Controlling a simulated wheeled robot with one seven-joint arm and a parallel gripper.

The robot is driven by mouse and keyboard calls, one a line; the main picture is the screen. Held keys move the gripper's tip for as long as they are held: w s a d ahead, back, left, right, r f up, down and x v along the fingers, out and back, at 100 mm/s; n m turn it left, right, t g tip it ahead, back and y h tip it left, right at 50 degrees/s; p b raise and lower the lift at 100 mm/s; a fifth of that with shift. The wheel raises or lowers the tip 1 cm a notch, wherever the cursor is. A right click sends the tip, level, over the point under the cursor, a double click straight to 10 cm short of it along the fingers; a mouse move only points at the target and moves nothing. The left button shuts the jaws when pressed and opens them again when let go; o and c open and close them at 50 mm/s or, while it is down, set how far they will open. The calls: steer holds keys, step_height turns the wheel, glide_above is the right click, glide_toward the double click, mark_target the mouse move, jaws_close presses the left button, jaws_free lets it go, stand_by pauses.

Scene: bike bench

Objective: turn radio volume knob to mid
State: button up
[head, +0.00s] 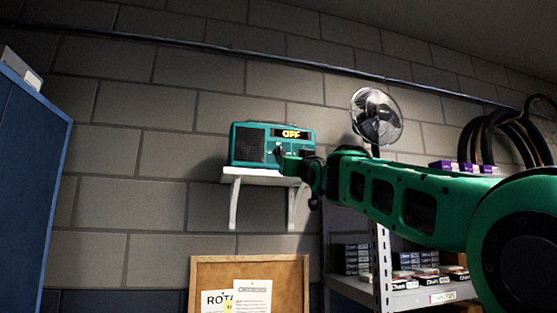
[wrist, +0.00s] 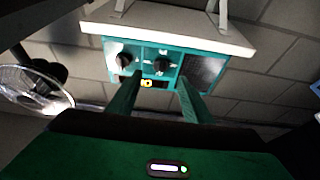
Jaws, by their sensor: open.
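The teal radio (head: 248,146) stands on a white wall shelf, and its display (head: 290,133) reads "OFF" in yellow. My gripper (head: 288,158) is at the radio's front, hiding part of its lower right face. In the wrist view, which is upside down, the radio (wrist: 171,51) shows two dark knobs, one near the middle (wrist: 160,66) and one to its left (wrist: 123,60). My gripper's fingers (wrist: 160,80) are apart, with the middle knob between their tips in the picture. I cannot tell whether they touch it, which knob is volume, or its setting.
The white shelf (head: 265,176) has brackets below. A fan (head: 377,116) stands right of the radio, above a metal rack (head: 383,265) with boxes. A cork board (head: 198,274) is below, and a blue cabinet (head: 30,170) is at left. The wall left of the radio is clear.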

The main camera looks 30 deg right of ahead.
mark_target(281, 152)
steer(key=x, duration=0.7)
steer(key=r+x, duration=0.1)
steer(key=x, duration=0.3)
steer(key=shift+s+a, duration=0.15)
steer(key=c, duration=1)
